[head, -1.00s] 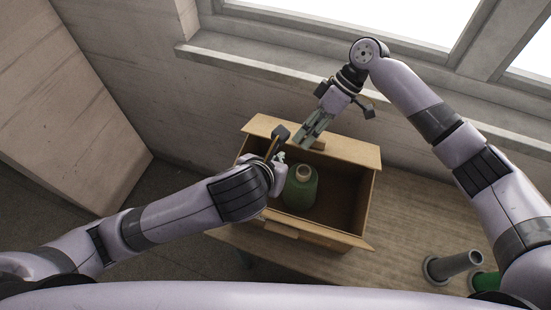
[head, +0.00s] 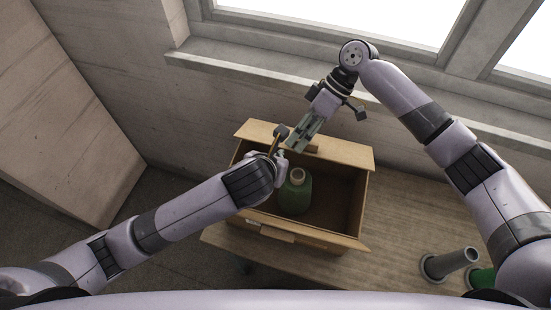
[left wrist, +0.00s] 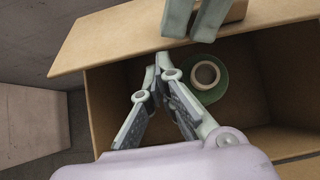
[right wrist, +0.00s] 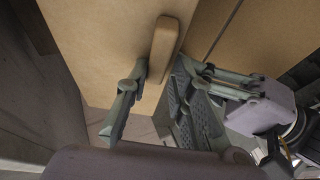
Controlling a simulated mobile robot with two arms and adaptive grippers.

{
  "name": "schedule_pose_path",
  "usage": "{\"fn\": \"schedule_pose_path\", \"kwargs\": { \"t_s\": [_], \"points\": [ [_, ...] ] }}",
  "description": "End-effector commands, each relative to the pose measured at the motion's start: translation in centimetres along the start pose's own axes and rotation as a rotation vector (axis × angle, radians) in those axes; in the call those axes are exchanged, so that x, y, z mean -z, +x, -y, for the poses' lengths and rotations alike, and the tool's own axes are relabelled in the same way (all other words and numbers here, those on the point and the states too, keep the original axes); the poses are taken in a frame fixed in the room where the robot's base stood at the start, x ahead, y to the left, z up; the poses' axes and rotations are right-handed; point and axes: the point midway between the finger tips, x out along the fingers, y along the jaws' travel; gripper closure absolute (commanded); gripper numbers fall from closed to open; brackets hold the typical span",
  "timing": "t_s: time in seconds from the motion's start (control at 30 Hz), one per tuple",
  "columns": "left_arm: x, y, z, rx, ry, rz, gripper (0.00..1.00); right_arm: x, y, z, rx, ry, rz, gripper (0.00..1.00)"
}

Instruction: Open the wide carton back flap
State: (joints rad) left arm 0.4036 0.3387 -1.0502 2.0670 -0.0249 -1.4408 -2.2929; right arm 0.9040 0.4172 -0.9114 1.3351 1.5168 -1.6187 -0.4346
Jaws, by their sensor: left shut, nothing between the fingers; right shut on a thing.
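The brown carton (head: 325,236) stands on a wooden table. Its back flap (head: 345,152) leans outward on the window side and carries a small wooden tab (right wrist: 165,48). My right gripper (head: 297,147) is shut on this tab; in the right wrist view (right wrist: 160,72) its fingers lie on either side of it. My left gripper (left wrist: 155,66) is shut and empty over the carton's left part, close to the right gripper's fingers. In the head view the left gripper (head: 280,152) is partly hidden by its own wrist.
The front flap (head: 325,236) has a tab too. A grey tube (head: 450,263) and a green piece (head: 482,278) are at the right. The window wall is close behind.

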Motion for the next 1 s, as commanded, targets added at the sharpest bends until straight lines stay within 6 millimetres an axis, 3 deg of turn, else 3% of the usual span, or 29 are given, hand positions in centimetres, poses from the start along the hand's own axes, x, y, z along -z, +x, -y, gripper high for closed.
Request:
{"fn": "schedule_pose_path", "kwargs": {
  "t_s": [0.13,0.37,0.4,0.6,1.0],
  "points": [
    [-1.3,-0.5,-0.1,-0.001,0.001,0.006,1.00,0.1,-0.1,0.0,-0.001,-0.003,-0.001,1.00],
    [-1.6,-0.6,0.0,0.003,-0.001,0.012,1.00,-0.1,0.2,0.0,0.001,-0.001,0.004,1.00],
    [-1.6,-0.6,0.1,0.003,-0.002,0.013,1.00,-0.1,0.2,0.0,0.002,0.000,0.005,0.77],
    [-1.8,-0.6,0.1,0.004,-0.002,0.017,1.00,-0.2,0.3,0.1,0.004,0.001,0.008,0.65],
    [-1.6,-0.6,0.0,0.001,-0.002,0.013,1.00,-0.3,0.0,0.1,0.006,0.003,0.009,0.65]
  ]
}}
